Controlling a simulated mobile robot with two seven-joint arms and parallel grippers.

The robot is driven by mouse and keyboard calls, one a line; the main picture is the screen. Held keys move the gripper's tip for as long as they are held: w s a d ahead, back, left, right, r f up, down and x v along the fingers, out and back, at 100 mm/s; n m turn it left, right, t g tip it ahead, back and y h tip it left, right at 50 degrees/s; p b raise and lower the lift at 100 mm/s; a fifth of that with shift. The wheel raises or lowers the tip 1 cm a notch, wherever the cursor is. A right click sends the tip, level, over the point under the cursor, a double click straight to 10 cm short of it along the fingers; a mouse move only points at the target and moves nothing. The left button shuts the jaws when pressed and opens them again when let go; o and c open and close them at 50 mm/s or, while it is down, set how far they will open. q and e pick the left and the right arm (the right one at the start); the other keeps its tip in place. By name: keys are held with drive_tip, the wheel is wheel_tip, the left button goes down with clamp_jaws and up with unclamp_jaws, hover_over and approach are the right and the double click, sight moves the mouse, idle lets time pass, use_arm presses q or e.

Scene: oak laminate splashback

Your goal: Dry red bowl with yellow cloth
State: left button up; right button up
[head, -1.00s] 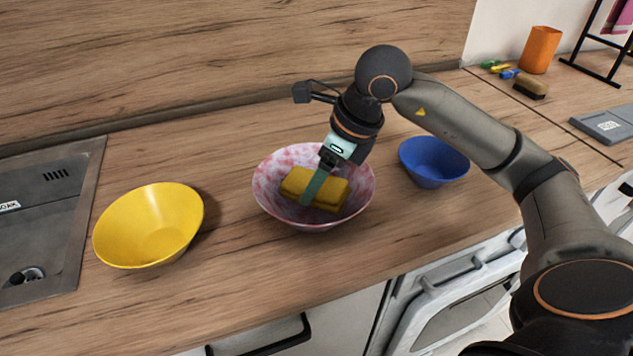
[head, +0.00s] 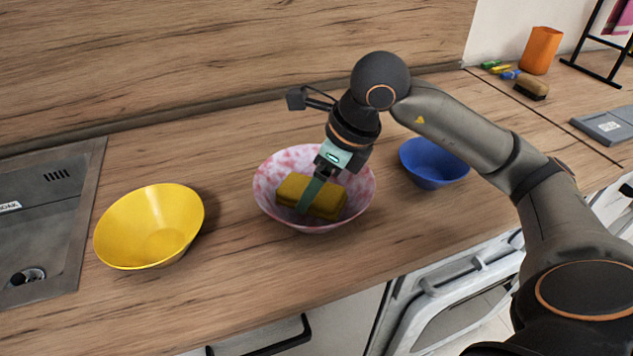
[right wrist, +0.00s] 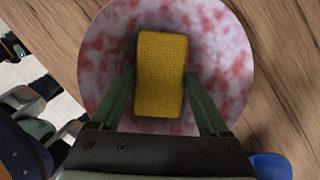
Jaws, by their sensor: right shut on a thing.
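The red bowl (head: 270,181), mottled red and white, stands upright on the counter in the middle of the head view. It fills much of the right wrist view (right wrist: 110,60). The yellow cloth (head: 327,200) is a folded, thick block inside the bowl; it also shows between the fingers in the right wrist view (right wrist: 161,75). My right gripper (head: 310,194) reaches down into the bowl and is shut on the cloth. Whether the cloth presses on the bowl's inside is hard to tell. My left gripper is not in view.
A yellow bowl (head: 150,225) stands to the left, next to a metal sink (head: 45,220). A blue bowl (head: 433,163) stands close on the right. An orange cup (head: 541,50) and a brush (head: 531,88) are at the far right. The counter in front is clear.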

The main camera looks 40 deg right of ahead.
drive_tip(key=shift+s+a+f, duration=0.1)
wheel_tip(320, 180, up, 2)
drive_tip(key=shift+r+p, duration=0.1)
drive_tip(key=shift+p, duration=0.75)
drive_tip(key=r+p, duration=0.3)
drive_tip(key=r, duration=0.1)
drive_tip(key=shift+d+r, duration=0.15)
drive_tip(key=shift+d, duration=0.05)
drive_tip(key=shift+r+p, duration=0.4)
drive_tip(key=shift+p, duration=0.05)
use_arm(q)
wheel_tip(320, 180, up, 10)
drive_tip(key=p, duration=0.5)
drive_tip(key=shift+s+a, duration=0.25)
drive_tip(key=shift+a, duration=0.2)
use_arm(e)
wheel_tip(320, 180, up, 6)
drive_tip(key=shift+w+d+r, duration=0.2)
drive_tip(key=shift+w+d, duration=0.05)
drive_tip(key=shift+w, duration=0.05)
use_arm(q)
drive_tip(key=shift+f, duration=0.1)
use_arm(e)
drive_tip(key=shift+f, duration=0.1)
